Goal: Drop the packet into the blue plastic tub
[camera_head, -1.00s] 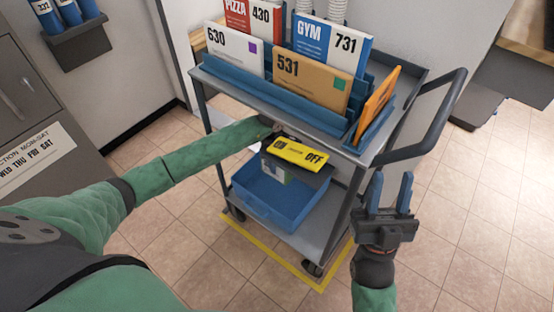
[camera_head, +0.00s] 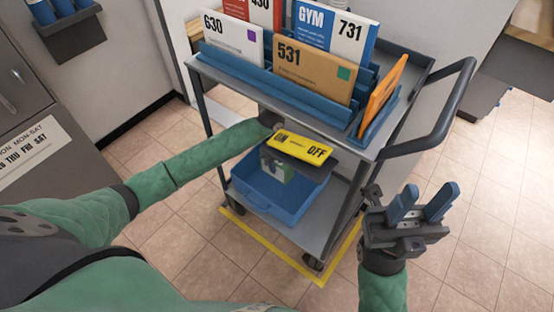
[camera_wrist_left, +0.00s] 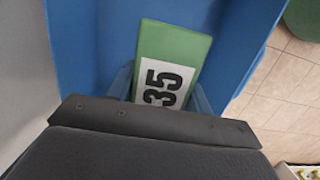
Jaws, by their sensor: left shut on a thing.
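The blue plastic tub (camera_head: 265,200) stands on the lower shelf of the cart. My left gripper (camera_wrist_left: 162,95) is shut on the packet, a green piece with a white label reading 35 (camera_wrist_left: 165,60). In the head view a bit of the packet (camera_head: 287,174) shows beneath the left wrist, over the tub's back part; the fingers are hidden there. In the left wrist view the tub's blue walls (camera_wrist_left: 240,45) lie on both sides of the packet. I cannot tell whether the packet touches the tub. My right gripper (camera_head: 426,194) is open and empty, right of the cart.
The grey cart's upper shelf (camera_head: 235,83) is close above my left wrist and holds upright numbered parcels, such as a tan one marked 531 (camera_head: 312,72). The cart's dark handle (camera_head: 455,110) is near my right gripper. Yellow floor tape (camera_head: 270,248) edges the cart. Tiled floor is clear.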

